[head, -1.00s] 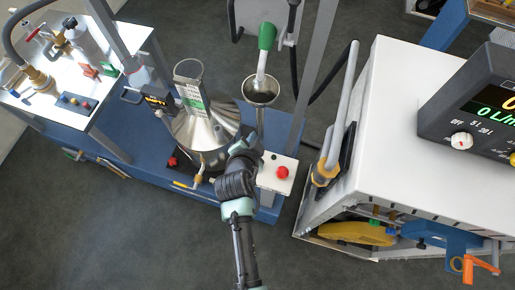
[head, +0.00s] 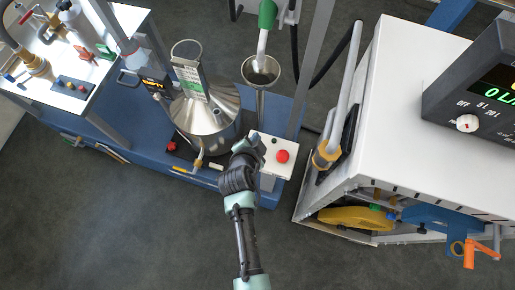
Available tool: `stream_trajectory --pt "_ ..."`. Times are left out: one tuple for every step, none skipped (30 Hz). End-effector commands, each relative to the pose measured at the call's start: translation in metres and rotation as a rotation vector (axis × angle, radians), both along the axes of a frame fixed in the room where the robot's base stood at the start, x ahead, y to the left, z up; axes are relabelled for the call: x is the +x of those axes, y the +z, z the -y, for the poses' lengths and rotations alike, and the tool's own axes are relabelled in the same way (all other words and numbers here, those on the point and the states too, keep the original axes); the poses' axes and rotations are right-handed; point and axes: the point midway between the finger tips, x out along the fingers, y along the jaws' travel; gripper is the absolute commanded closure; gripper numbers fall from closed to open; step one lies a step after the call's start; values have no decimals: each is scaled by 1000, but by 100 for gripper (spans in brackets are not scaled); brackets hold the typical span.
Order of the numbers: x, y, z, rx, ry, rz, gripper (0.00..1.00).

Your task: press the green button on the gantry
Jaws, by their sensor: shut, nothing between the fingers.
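A white control box (head: 269,168) with a large red button (head: 282,156) stands at the right end of the blue platform, by a grey gantry post (head: 312,75). A small dark spot shows on the box's upper part. I see no green button on it; my arm covers the box's left part. My gripper (head: 254,141) is dark and shut, with nothing in it. Its tip overlaps the box's upper left edge, left of the red button. I cannot tell whether it touches the box.
A steel vessel (head: 218,118) stands left of my gripper, with a funnel (head: 260,70) under a green-handled nozzle (head: 267,14) behind. A white cabinet (head: 400,120) with a meter (head: 485,95) fills the right. The dark floor (head: 140,225) in front is clear.

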Motion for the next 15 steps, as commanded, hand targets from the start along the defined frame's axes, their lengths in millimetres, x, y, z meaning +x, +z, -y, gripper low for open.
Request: stream_trajectory --pt "0 -14 0 0 1 -2 100" --pt "0 -19 0 0 1 -2 100" --pt "0 -25 0 -1 1 -2 100" --pt "0 -30 0 -1 1 -2 100" --pt "0 -34 0 -1 1 0 100" --pt "0 -40 0 -1 1 0 100" --pt "0 -43 0 -1 1 0 100" --pt "0 -47 0 -1 1 0 100" --pt "0 -50 0 -1 1 0 100" --pt "0 -52 0 -1 1 0 100" --pt "0 -54 0 0 0 0 100" --pt "0 -55 0 0 0 0 100" --pt "0 -56 0 0 0 0 100" --pt "0 -56 0 0 0 0 100" --pt "0 -56 0 0 0 0 100"
